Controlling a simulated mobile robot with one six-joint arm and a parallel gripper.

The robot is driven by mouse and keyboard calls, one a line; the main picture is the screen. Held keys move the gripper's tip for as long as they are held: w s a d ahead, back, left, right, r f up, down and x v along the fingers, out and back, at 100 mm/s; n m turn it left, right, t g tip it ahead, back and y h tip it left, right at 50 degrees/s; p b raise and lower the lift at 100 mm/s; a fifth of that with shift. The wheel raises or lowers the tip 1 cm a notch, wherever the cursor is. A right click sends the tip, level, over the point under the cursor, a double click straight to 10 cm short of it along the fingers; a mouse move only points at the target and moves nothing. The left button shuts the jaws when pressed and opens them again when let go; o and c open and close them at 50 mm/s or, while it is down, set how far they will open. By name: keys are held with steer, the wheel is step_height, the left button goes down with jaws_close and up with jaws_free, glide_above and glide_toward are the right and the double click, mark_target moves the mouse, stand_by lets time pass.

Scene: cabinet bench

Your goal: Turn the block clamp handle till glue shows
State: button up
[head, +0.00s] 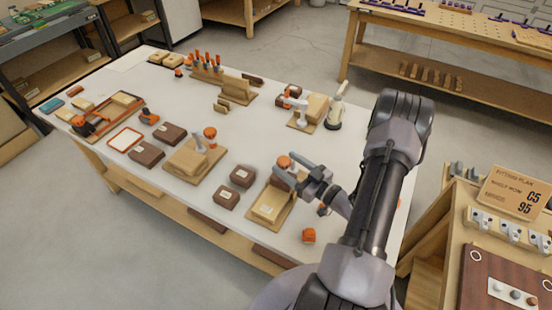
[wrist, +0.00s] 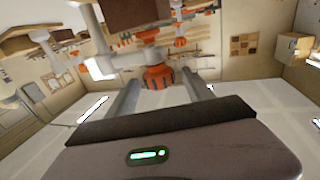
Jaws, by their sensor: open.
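A clamp with an orange handle (head: 284,161) stands on a wooden board (head: 259,221) at the front of the white bench. A pale wood block lies on this board. My gripper (head: 283,176) is open at that handle. In the wrist view the orange ribbed handle (wrist: 158,77) shows between and beyond my two parted fingers, with a pale clamp arm (wrist: 103,66) beside it. I cannot tell whether the fingers touch it. A similar clamp with an orange handle (head: 210,133) stands on the board to the left. No glue can be made out.
Dark brown blocks (head: 241,176) lie left of my gripper. A loose orange part (head: 308,235) lies near the bench's front edge. The white bench top (head: 262,130) is clear in the middle.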

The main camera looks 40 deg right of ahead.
mark_target(279, 158)
steer(key=w, duration=0.5)
steer(key=shift+a+b, duration=0.3)
jaws_close()
